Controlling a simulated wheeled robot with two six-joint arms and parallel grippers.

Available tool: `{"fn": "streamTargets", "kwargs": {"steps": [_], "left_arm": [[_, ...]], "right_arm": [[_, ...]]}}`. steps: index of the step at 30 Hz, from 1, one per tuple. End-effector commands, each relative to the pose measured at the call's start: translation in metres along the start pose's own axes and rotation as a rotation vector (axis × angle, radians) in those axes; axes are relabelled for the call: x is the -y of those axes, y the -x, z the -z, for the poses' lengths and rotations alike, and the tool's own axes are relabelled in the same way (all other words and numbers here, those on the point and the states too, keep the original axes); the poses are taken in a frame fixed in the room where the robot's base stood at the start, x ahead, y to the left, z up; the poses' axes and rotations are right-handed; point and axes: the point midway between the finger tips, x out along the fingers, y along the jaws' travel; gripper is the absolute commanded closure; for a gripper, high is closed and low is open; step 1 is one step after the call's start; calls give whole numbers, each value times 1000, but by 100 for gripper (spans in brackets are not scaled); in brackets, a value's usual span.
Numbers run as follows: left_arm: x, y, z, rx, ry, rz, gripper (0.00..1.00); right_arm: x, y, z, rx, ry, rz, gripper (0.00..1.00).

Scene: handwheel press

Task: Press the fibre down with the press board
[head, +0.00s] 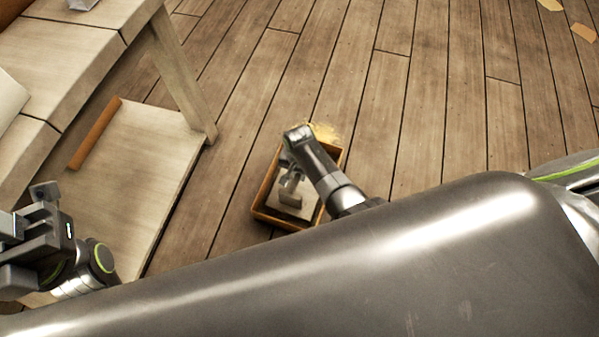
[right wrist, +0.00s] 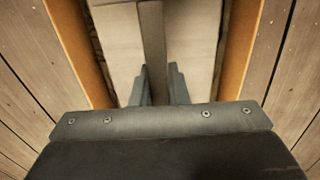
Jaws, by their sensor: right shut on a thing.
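The pale press board (head: 291,206) with its upright handle is inside a small wooden box (head: 262,212) on the floor. My right gripper (head: 289,178) reaches down into the box and is shut on the board's handle. In the right wrist view the fingers (right wrist: 160,85) are on either side of the narrow handle (right wrist: 152,35), with the pale board (right wrist: 190,45) below. Straw-coloured fibre (head: 325,132) shows at the box's far edge; any fibre under the board is hidden. My left gripper (head: 42,215) is at the left edge, away from the box; its fingertips are unclear.
A pale wooden bench (head: 60,50) with a low shelf (head: 140,160) stands at the left. A brown roll (head: 95,133) lies on the shelf. Plank floor (head: 420,110) is clear around the box. Tan scraps (head: 584,32) lie at the top right.

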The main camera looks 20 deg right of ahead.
Motion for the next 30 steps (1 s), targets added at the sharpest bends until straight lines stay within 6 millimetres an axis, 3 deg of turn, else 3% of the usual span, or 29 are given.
{"fn": "streamTargets", "kwargs": {"steps": [30], "left_arm": [[0, 10, 0, 0, 0, 0, 64]], "right_arm": [[0, -15, 0, -1, 0, 0, 100]]}}
